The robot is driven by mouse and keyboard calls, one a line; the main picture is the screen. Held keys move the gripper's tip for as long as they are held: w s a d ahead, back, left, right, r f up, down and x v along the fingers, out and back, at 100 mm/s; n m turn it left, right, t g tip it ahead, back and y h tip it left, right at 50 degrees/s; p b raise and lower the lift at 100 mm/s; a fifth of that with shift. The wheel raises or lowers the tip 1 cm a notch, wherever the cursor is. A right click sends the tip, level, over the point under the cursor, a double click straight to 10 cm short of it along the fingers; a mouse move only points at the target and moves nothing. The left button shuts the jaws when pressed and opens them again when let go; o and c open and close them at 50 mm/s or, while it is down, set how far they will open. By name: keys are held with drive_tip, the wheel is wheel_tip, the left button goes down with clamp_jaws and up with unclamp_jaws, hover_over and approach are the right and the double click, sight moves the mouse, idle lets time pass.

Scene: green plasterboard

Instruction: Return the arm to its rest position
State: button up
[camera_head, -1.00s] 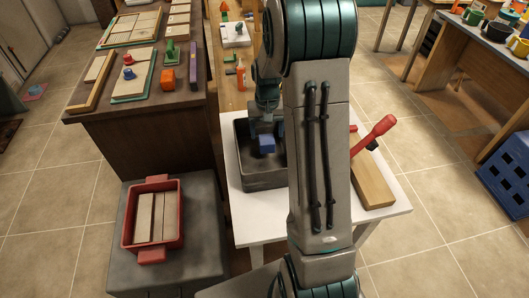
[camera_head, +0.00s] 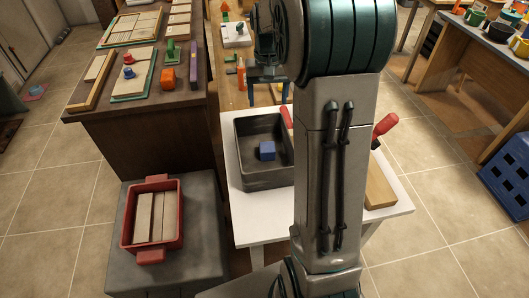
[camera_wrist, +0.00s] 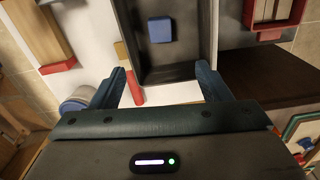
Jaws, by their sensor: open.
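My gripper (camera_head: 268,100) is open and empty, raised beyond the far edge of the dark grey tray (camera_head: 268,185). In the wrist view its two fingers (camera_wrist: 160,82) are spread wide with nothing held between them. A blue block (camera_head: 266,150) lies on the tray floor, apart from the gripper. The block also shows in the wrist view (camera_wrist: 159,27). My arm stands bent in front of the white table and hides part of its right side.
The tray is on a white table (camera_head: 240,228) with a wooden block (camera_head: 380,188) and red-handled tools (camera_head: 385,125). A red crate (camera_head: 180,215) with wooden slats stands on a grey stand at left. A bench beyond holds an orange bottle (camera_head: 241,75). Open floor lies at right.

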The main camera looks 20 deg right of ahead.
drive_tip(key=shift+r, duration=0.8)
drive_tip(key=s+a+n+t, duration=0.1)
drive_tip(key=s+a, duration=0.4)
drive_tip(key=s, duration=0.6)
drive_tip(key=s+a+n+t, duration=0.2)
drive_tip(key=s+a, duration=0.3)
drive_tip(key=s, duration=0.7)
drive_tip(key=shift+a+n, duration=0.15)
drive_tip(key=shift+n, duration=0.15)
drive_tip(key=shift+f, duration=0.1)
